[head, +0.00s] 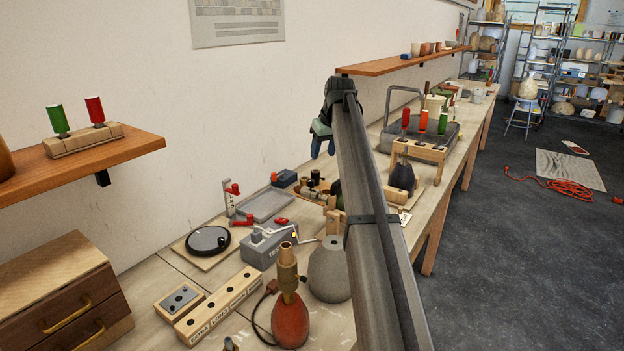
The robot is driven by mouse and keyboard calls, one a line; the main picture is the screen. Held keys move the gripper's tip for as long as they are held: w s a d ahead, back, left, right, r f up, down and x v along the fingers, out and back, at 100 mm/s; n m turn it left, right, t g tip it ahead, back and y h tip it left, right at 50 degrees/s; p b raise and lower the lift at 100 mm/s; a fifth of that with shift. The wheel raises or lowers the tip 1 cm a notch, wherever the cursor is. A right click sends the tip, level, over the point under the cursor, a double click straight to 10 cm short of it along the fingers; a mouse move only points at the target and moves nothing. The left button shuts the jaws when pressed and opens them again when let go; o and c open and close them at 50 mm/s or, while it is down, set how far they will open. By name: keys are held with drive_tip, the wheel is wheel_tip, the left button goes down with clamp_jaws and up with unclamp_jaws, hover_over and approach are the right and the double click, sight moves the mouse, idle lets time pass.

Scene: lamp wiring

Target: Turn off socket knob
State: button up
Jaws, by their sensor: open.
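A brass lamp socket (287,268) stands upright on top of a red bulbous lamp base (291,320) at the front of the bench. A dark cord runs beside it. More small dark and brass socket-like parts (315,187) sit in the middle of the bench, partly hidden by my arm. I cannot make out a socket knob clearly at this size. My gripper (322,146) is open, with teal fingers pointing down. It is above the back part of the bench, well apart from the red lamp base. Nothing shows between its fingers.
A grey box with a crank (267,248), a grey lamp base (329,271), a black round disc (208,240) and a wooden labelled block (218,305) crowd the near bench. A wooden shelf (80,165) juts out at left.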

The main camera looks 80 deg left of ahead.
sight(311, 181)
drive_tip(key=x, duration=0.9)
drive_tip(key=s+x, duration=0.1)
drive_tip(key=x, duration=0.3)
drive_tip(key=shift+s+a, duration=0.15)
drive_tip(key=shift+a, duration=0.25)
drive_tip(key=shift+c, duration=0.2)
clamp_jaws()
